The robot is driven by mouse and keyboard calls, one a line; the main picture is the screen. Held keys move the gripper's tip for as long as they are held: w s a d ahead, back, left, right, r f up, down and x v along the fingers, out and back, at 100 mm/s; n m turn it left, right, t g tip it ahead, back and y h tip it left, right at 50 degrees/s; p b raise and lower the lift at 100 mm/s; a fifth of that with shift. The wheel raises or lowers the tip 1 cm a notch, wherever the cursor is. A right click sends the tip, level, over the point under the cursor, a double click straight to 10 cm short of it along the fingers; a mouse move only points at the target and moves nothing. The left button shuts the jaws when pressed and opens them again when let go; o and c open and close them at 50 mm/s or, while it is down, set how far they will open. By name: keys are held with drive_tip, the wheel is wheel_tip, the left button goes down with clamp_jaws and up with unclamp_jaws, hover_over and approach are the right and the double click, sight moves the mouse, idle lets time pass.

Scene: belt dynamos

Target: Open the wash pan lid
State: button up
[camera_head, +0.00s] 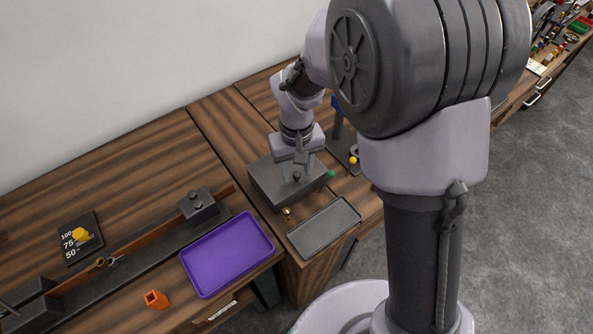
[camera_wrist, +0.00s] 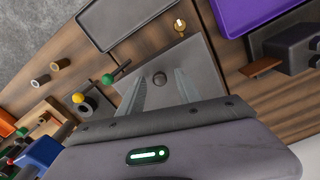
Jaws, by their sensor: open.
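The wash pan appears to be the grey square box (camera_head: 272,190) on the wooden bench. Its flat grey lid (camera_wrist: 195,62) is down and has a small dark round knob (camera_wrist: 158,79) in the middle. The knob also shows in the head view (camera_head: 296,176). My gripper (camera_wrist: 160,82) is over the lid, pointing down, with its two fingers apart. In the wrist view the knob appears between the fingertips. I cannot tell how far above the lid the fingertips are or whether they touch the knob. My gripper partly hides the lid's rear in the head view.
A dark grey tray (camera_head: 324,228) lies in front of the pan, and a purple tray (camera_head: 228,253) lies to its left. A small brass piece (camera_wrist: 179,25) stands close by the pan. A green knob (camera_wrist: 107,78) and yellow ball (camera_wrist: 78,98) are on its other side.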

clamp_jaws()
idle(1.4)
